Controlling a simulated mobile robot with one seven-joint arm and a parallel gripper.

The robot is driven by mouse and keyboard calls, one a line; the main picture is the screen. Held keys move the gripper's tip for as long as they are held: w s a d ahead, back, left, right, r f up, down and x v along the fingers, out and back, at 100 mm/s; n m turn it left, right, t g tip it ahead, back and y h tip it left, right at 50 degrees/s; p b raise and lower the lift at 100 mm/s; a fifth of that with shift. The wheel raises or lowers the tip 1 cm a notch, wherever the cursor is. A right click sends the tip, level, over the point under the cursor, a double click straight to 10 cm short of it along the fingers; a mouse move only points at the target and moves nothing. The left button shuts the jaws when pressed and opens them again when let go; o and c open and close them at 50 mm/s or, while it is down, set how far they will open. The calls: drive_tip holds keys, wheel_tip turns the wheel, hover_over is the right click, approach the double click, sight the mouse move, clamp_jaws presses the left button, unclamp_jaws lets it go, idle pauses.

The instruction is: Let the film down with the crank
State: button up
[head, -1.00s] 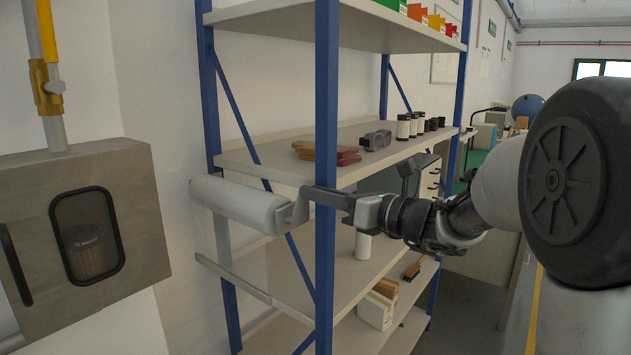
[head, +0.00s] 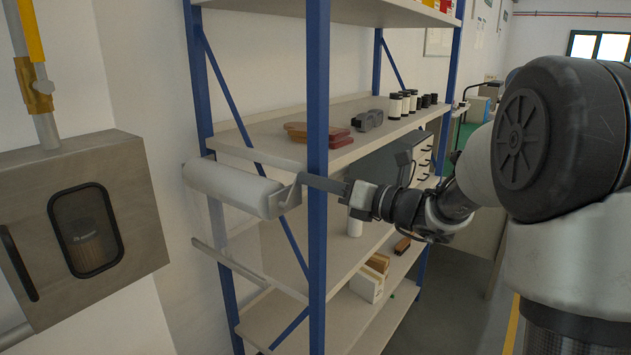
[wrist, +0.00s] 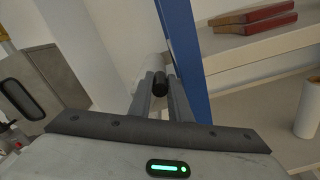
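The film roll (head: 232,189) is a pale cylinder mounted level at the left end of the shelf rack. A thin straight bar (head: 228,262) lies below it; any clear film between the two is too faint to make out. My gripper (head: 304,180) reaches past this post to the crank. In the wrist view, the crank's black knob (wrist: 160,83) sits between my fingertips, which appear closed on it from both sides. The roll shows behind it, mostly hidden.
The blue post (head: 317,250) stands right beside my fingers. A steel cabinet (head: 130,200) hangs on the left wall, with free space before the roll.

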drive_tip(key=o, duration=0.4)
drive_tip(key=shift+b, duration=0.4)
